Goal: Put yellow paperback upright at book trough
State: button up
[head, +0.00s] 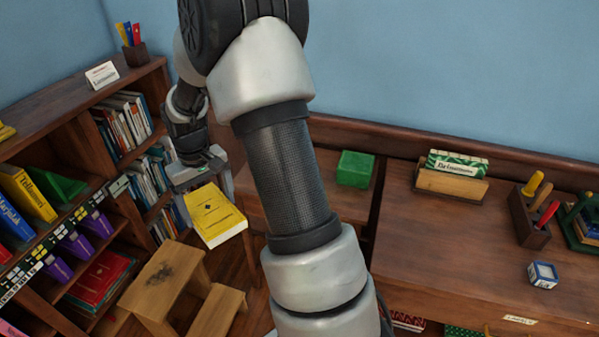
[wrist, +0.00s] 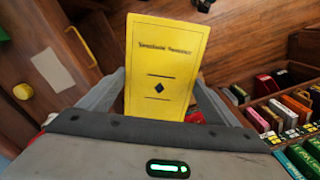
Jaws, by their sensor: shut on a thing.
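The yellow paperback (head: 213,218) is held by my gripper (head: 196,175) above the floor, beside the wooden step stool. It slants outward, its broad cover facing up. In the wrist view the yellow paperback (wrist: 167,65) shows its printed cover with a dark diamond, its near end between the fingers of my gripper (wrist: 160,110). A wooden trough-like holder (head: 448,186) stands on the right desk with a green-and-white patterned item in it; I cannot tell for certain that it is the book trough.
A wooden bookcase (head: 70,105) with books and purple boxes stands at left; another yellow book (head: 27,192) is there. The step stool (head: 165,280) is below my gripper.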

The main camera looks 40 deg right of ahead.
jog(key=w+d+f+b, duration=0.3)
jog(key=w+d, duration=0.2)
jog(key=d, duration=0.5)
jog(key=w+d+f+b, duration=0.2)
jog(key=w+d, duration=0.3)
jog(key=d, duration=0.6)
jog(key=s+d+f+b, duration=0.2)
jog(key=d, duration=0.7)
jog(key=s+d+f+b, duration=0.1)
jog(key=s+d+b, duration=0.15)
jog(key=d, duration=0.75)
jog(key=shift+m, duration=0.3)
jog(key=shift+s+d+f+b, duration=0.1)
jog(key=shift+s+f+b, duration=0.1)
jog(key=shift+f, duration=2.4)
jog(key=shift+s+d+f+b, duration=0.1)
jog(key=shift+s+f, duration=0.05)
jog(key=shift+f, duration=2.45)
jog(key=shift+f, duration=0.2)
jog(key=o, duration=1)
